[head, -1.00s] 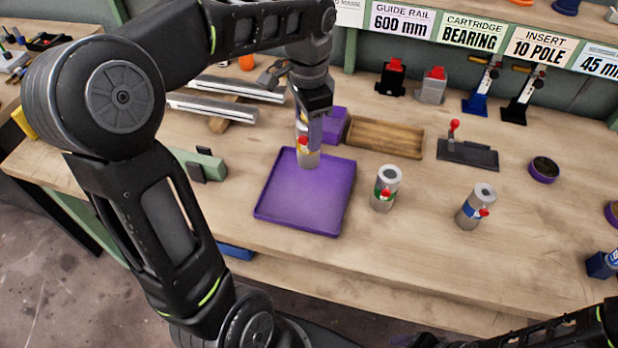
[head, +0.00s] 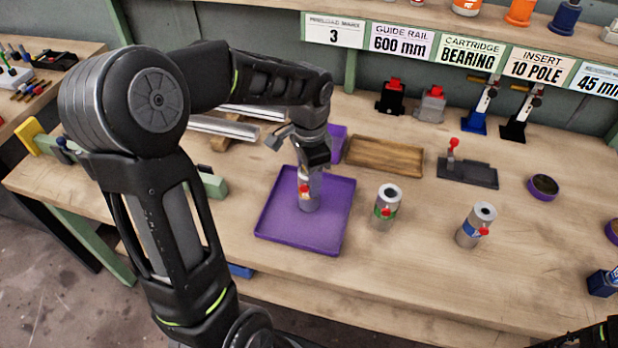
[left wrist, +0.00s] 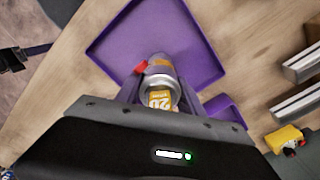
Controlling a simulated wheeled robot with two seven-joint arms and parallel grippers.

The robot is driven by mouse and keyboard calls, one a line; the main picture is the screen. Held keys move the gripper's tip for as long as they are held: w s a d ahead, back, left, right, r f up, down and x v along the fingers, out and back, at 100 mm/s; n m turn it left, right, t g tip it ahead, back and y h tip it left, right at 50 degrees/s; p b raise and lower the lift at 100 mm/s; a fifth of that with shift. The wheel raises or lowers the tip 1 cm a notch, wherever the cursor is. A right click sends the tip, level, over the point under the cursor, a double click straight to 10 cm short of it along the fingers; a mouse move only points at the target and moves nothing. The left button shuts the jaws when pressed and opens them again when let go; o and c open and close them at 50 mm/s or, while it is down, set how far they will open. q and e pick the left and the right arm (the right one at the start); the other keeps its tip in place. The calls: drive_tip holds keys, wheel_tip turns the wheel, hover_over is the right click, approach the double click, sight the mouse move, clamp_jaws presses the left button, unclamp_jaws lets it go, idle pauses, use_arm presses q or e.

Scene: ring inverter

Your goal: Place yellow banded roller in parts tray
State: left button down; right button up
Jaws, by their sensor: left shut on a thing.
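The yellow-banded roller (head: 308,193) is a grey cylinder with a red knob, upright or nearly so. My left gripper (head: 312,170) is shut on its upper part. The roller is over the inner area of the purple parts tray (head: 328,236); I cannot tell whether its base touches the floor of the tray. In the left wrist view, the roller (left wrist: 160,68) shows between the fingers, with its yellow label partly visible, and the tray (left wrist: 120,45) lies beyond it. The rest of the tray looks empty.
A green-banded roller (head: 387,208) and a blue-banded roller (head: 476,226) stand right of the tray. A wooden tray (head: 385,156) lies behind. Metal rails (head: 224,127) lie at the back left. A dark fixture with a red knob (head: 467,172) stands farther right. The bench front is clear.

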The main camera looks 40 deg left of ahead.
use_arm(q)
drive_tip(key=shift+f, duration=0.25)
drive_tip(key=shift+f, duration=0.15)
drive_tip(key=c, duration=0.7)
unclamp_jaws()
drive_tip(key=shift+c, duration=0.2)
wheel_tip(320, 180, up, 12)
drive_tip(key=shift+r, duration=0.15)
drive_tip(key=shift+s, duration=0.1)
idle(0.4)
